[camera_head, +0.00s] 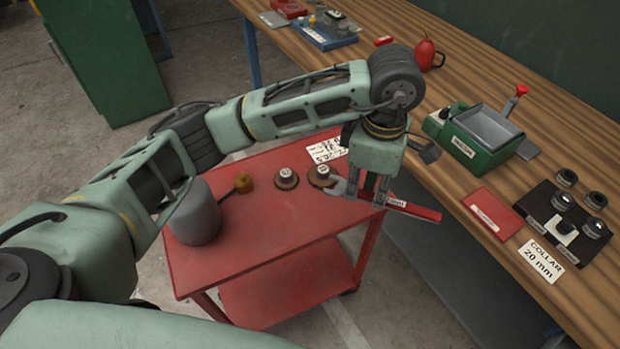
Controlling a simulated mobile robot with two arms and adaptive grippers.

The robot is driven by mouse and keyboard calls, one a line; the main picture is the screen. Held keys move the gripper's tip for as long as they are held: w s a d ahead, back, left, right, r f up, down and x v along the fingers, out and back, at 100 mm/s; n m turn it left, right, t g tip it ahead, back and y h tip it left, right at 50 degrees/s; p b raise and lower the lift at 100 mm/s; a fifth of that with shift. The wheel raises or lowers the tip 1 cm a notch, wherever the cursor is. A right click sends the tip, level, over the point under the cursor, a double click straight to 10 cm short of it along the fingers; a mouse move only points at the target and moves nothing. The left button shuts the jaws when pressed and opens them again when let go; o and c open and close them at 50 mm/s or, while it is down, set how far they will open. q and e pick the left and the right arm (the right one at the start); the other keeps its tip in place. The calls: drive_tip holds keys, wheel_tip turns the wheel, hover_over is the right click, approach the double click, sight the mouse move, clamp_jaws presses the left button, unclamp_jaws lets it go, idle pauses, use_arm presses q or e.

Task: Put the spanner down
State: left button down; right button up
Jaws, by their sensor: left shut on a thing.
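My left gripper (373,192) points down over the right side of the red trolley (240,262) and is shut on the spanner. The spanner (418,211) has a red handle with a small white label, reaching right past the trolley's edge towards the bench. Its grey open end shows left of the fingers, close to a round weight. The middle of the spanner is hidden by the fingers. I cannot tell whether the spanner touches the trolley top. My right gripper is not in view.
On the trolley stand a grey cylinder (194,216), two round labelled weights (286,179) and a white card (326,150). The trolley's front is clear. The wooden bench (455,75) holds a green machine (466,150), a red pad (493,217) and a black tray (540,204) of rings.

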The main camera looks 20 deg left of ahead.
use_arm(q)
drive_tip(key=w+f+n, duration=0.1)
drive_tip(key=n, duration=0.4)
drive_tip(key=n+p, duration=0.4)
hover_over(306, 217)
wheel_tip(306, 217, down, 8)
drive_tip(key=shift+f, duration=0.1)
wheel_tip(306, 217, down, 4)
drive_tip(key=shift+r+p, duration=0.15)
drive_tip(key=shift+p, duration=0.25)
drive_tip(key=shift+f, duration=0.2)
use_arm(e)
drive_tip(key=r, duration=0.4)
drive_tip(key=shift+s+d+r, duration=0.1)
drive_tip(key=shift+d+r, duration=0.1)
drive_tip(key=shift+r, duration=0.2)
use_arm(q)
drive_tip(key=shift+f, duration=0.1)
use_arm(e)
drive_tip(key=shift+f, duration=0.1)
use_arm(q)
drive_tip(key=shift+f, duration=0.15)
drive_tip(key=c, duration=1.7)
unclamp_jaws()
